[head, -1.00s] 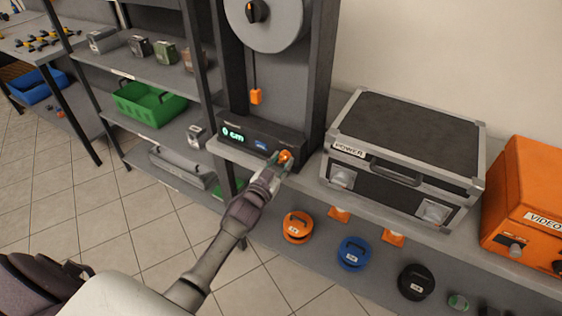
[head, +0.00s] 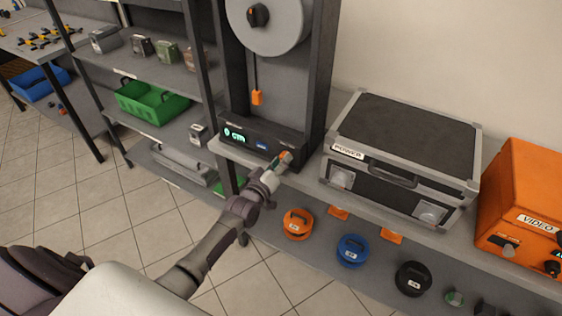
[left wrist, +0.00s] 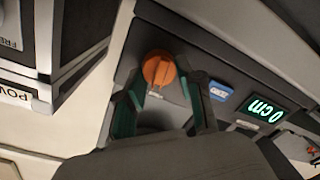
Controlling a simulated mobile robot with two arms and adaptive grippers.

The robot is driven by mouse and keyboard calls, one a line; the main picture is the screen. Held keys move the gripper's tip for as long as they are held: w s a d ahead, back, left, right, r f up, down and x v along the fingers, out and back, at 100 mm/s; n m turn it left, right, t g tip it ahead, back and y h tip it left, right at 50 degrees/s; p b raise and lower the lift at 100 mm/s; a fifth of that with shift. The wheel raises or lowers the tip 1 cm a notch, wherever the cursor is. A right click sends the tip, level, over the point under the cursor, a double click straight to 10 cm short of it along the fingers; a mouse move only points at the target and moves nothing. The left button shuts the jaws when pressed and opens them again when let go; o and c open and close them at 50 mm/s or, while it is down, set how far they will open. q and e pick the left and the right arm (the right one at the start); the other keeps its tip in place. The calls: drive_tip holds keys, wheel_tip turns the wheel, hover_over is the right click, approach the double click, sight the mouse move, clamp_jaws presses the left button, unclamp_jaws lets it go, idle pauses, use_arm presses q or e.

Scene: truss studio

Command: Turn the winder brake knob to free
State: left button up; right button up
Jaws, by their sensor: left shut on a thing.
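The winder (head: 230,150) is a dark box with a lit green display reading cm and a blue button, under a tall frame with a large grey reel (head: 285,25). Its brake knob is round and orange, on the front panel at the right end, and shows clearly in the left wrist view (left wrist: 158,69). My left gripper (head: 285,158) is at that knob, with its green-lined fingers on either side of it in the left wrist view (left wrist: 160,80). In the head view the fingers mostly hide the knob. My right gripper is not in view.
A grey and black POWER case (head: 405,135) stands on the shelf just right of the winder. An orange VIDEO box (head: 525,200) is farther right. Orange, blue and black discs lie on the lower shelf. A green bin (head: 152,103) is on the rack at left.

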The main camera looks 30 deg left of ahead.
use_arm(q)
drive_tip(key=n, duration=0.3)
drive_tip(key=shift+f+b, duration=0.1)
drive_tip(key=shift+b, duration=0.3)
drive_tip(key=shift+a+n+h+b, duration=0.1)
drive_tip(key=shift+n+h+b, duration=0.4)
drive_tip(key=shift+n, duration=1.4)
drive_tip(key=o, duration=1.2)
drive_tip(key=shift+c, duration=0.2)
drive_tip(key=s+a, duration=0.1)
drive_tip(key=s, duration=1.1)
drive_tip(key=shift+r, duration=0.45)
